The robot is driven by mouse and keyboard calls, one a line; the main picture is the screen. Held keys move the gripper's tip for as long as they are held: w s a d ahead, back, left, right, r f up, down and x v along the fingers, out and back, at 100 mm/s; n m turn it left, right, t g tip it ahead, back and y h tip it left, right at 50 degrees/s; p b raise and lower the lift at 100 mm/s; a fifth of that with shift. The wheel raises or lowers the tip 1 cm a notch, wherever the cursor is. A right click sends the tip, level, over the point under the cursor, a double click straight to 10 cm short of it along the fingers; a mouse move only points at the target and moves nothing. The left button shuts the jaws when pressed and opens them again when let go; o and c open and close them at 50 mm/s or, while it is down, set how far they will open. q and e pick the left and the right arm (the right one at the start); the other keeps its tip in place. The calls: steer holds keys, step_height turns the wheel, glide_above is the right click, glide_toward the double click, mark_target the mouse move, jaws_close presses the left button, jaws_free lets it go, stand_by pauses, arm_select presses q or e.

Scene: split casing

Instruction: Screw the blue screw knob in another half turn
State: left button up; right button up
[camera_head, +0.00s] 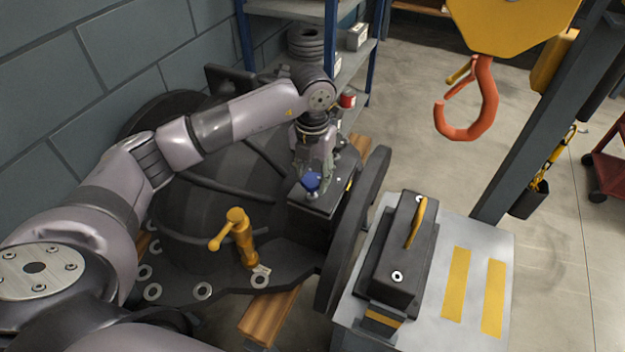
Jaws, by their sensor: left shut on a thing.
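The blue screw knob (311,181) sits on top of a dark box-like block (318,206) on the round dark casing (205,180). My left gripper (313,174) reaches down onto the knob from above and is shut on it. Its fingers hide part of the knob, and the screw's shaft is not visible. My right gripper is not in view.
A yellow handle (238,236) stands on the casing's flange among several washers (202,291). A grey stand (478,245) at the right carries a dark block with a yellow handle (415,222). An orange hook (484,105) hangs at the upper right.

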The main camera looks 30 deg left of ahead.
mark_target(312, 179)
arm_select(q)
steer(key=m+b, duration=0.3)
steer(key=m, duration=0.1)
steer(key=shift+f+m, duration=0.1)
steer(key=shift+m, duration=0.2)
steer(key=m+b, duration=0.2)
steer(key=m, duration=0.2)
steer(key=shift+m, duration=0.3)
steer(key=o, duration=1.1)
steer(key=shift+o, duration=0.2)
steer(key=shift+r, duration=0.2)
step_height(312, 179, up, 12)
steer(key=shift+f, duration=0.15)
